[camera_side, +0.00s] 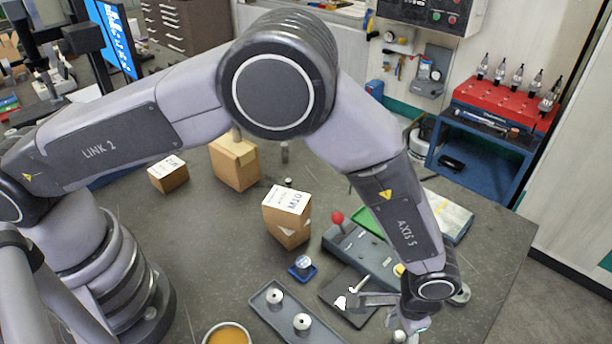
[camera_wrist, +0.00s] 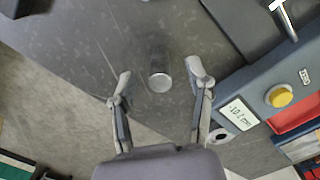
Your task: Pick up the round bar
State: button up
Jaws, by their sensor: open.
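The round bar (camera_wrist: 159,68) shows in the wrist view as a short grey cylinder with a lighter round end face, on the dark table. It appears to stand upright. My gripper (camera_wrist: 162,82) is open, with one finger on each side of the bar in the picture. Gaps show between the bar and both fingers, and neither touches it. How far the fingertips are above the bar is hard to tell.
A blue-grey device with a display and yellow button (camera_wrist: 279,96) stands close to the right finger. A metal ring (camera_wrist: 219,136) lies beside it. A grey tray (camera_side: 262,301) with metal pieces and a carton marked M10 (camera_side: 288,222) stand further left.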

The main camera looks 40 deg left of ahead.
jog(key=shift+f, duration=0.45)
jog(key=shift+c, duration=0.2)
grip_shut()
jog(key=shift+r, duration=0.15)
